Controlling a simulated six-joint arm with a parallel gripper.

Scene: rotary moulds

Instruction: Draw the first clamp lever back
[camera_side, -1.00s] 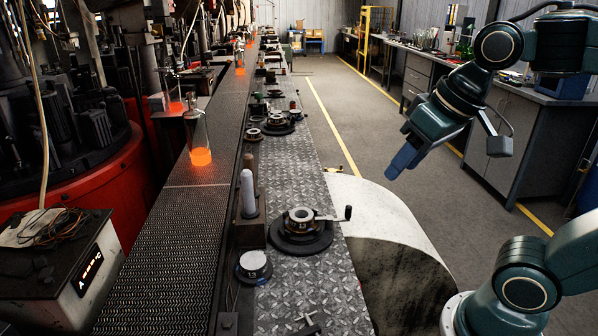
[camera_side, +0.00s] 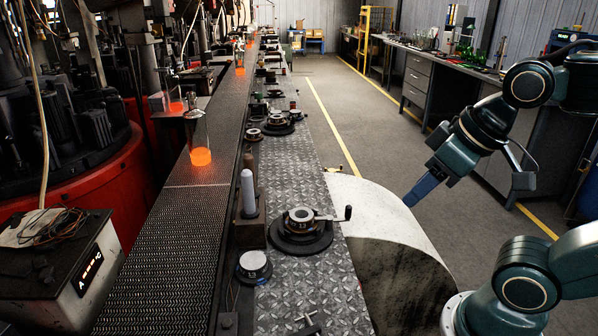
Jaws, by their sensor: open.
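The nearest mould (camera_side: 300,217) sits on a round dark base on the diamond-plate bench. A clamp lever (camera_side: 330,217) sticks out from it to the right and ends in an upright dark knob (camera_side: 348,212). My gripper (camera_side: 408,202) hangs to the right of the lever, over the pale curved drum, apart from the knob and empty. It is seen edge-on, so the gap between its fingers does not show clearly. Smaller moulds (camera_side: 278,122) stand farther back along the bench.
A mesh conveyor (camera_side: 165,250) with glowing bottles (camera_side: 201,157) runs along the left. Two upright pegs (camera_side: 248,190) and a small round cap (camera_side: 253,264) stand left of the nearest mould. The pale drum (camera_side: 385,215) lies right of the bench. The floor beyond is clear.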

